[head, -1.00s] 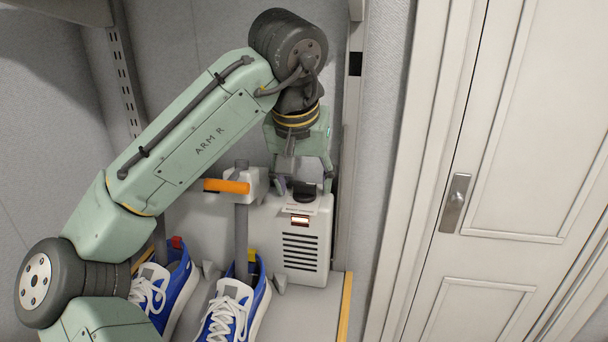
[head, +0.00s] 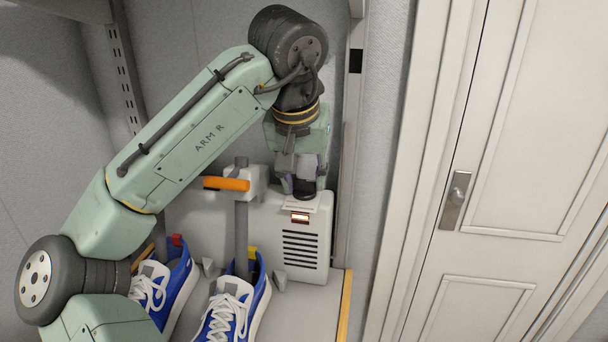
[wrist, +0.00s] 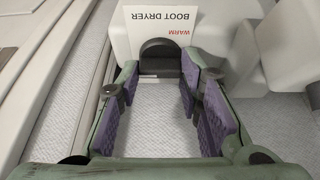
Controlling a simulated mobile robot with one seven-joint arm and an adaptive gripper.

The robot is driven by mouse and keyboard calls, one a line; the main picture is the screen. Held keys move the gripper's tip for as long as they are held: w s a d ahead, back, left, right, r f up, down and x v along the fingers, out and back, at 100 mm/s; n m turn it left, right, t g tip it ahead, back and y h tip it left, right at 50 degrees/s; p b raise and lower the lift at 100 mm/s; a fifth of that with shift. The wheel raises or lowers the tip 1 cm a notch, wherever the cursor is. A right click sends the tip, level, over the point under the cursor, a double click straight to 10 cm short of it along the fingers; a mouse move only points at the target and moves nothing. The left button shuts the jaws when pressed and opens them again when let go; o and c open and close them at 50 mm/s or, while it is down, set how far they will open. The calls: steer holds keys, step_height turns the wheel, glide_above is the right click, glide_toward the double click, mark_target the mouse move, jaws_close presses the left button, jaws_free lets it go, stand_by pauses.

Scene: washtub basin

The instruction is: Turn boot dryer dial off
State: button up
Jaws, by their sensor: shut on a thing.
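The boot dryer (head: 302,264) is a pale box with a dark vent grille, standing on the shelf. Its black dial (head: 304,196) sits on the top near the front edge. The dial also shows in the wrist view (wrist: 159,48), beside a white label reading "BOOT DRYER" and, in red, "WARM".
An upright post with an orange handle (head: 227,184) stands left of my gripper. Two blue shoes (head: 236,309) with white laces are on dryer posts at the front. A wall edge rises close on the right, with a white door (head: 518,130) beyond.

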steer(key=shift+m, duration=0.3)
steer(key=m+h, duration=0.1)
steer(key=m, duration=0.1)
steer(key=m+h, duration=0.1)
steer(key=m, duration=0.1)
steer(key=shift+w+a+g, duration=0.1)
steer(key=shift+g, duration=0.2)
steer(key=m+g+h, duration=0.1)
steer(key=m, duration=0.3)
steer(key=shift+w+a+m, duration=0.1)
steer(key=shift+m, duration=0.3)
steer(key=m+g, duration=0.1)
steer(key=m, duration=0.1)
steer(key=m+g, duration=0.1)
steer(key=m, duration=0.1)
steer(key=shift+w+r+m+h, duration=0.1)
steer(key=shift+m+h, duration=0.2)
steer(key=shift+h, duration=0.1)
steer(key=shift+m+g, duration=0.8)
steer(key=shift+m, duration=1.1)
steer(key=o, duration=1.2)
steer(key=shift+c, duration=0.2)
